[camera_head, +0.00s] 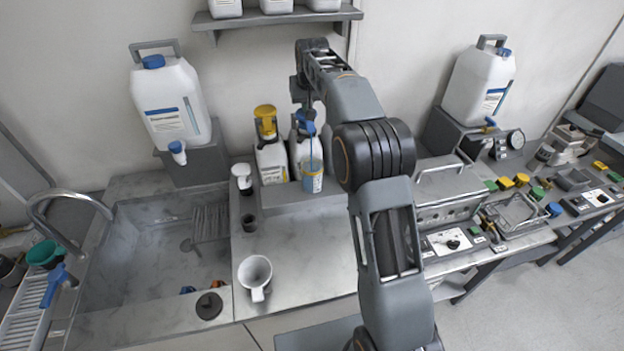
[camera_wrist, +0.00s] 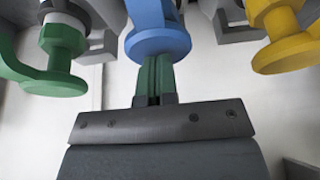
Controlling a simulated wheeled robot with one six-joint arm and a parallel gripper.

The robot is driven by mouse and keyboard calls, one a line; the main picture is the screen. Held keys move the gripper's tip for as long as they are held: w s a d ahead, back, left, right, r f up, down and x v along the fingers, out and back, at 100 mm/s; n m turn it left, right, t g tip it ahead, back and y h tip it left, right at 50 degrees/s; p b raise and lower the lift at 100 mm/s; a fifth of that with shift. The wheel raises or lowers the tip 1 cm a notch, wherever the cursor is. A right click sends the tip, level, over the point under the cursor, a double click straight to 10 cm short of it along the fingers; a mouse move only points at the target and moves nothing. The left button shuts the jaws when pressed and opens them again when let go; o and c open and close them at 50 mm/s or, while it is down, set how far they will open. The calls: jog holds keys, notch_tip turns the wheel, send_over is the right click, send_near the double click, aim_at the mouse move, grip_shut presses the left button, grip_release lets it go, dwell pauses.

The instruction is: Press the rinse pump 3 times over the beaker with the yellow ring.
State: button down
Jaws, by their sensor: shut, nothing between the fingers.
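Pump bottles stand on a grey step behind the worktop in the head view. One has a yellow pump head (camera_head: 265,120), one a blue pump head (camera_head: 306,122). My gripper (camera_head: 308,107) is shut and empty, pointing down at the blue pump. In the wrist view its green fingertips (camera_wrist: 157,62) meet the edge of the blue head (camera_wrist: 158,38); I cannot tell whether they touch. A green pump head (camera_wrist: 62,45) is left and the yellow one (camera_wrist: 285,42) right there. A small light-blue container (camera_head: 313,180) stands in front of the blue pump. I cannot make out a yellow ring.
A white-topped pump (camera_head: 242,175) and a small dark cup (camera_head: 249,222) stand left of the bottles. A white handled jug (camera_head: 255,272) stands on the front worktop. A sink (camera_head: 150,250) is at the left, a metal device (camera_head: 455,195) at the right.

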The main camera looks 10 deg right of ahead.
jog(key=shift+f, duration=0.45)
jog(key=shift+r, duration=0.2)
jog(key=shift+r+p, duration=2.3)
jog(key=shift+p, duration=0.1)
jog(key=shift+f, duration=0.15)
jog(key=shift+f+b, duration=1.6)
jog(key=shift+f, duration=0.75)
jog(key=shift+r, duration=0.2)
jog(key=shift+r+p, duration=2.3)
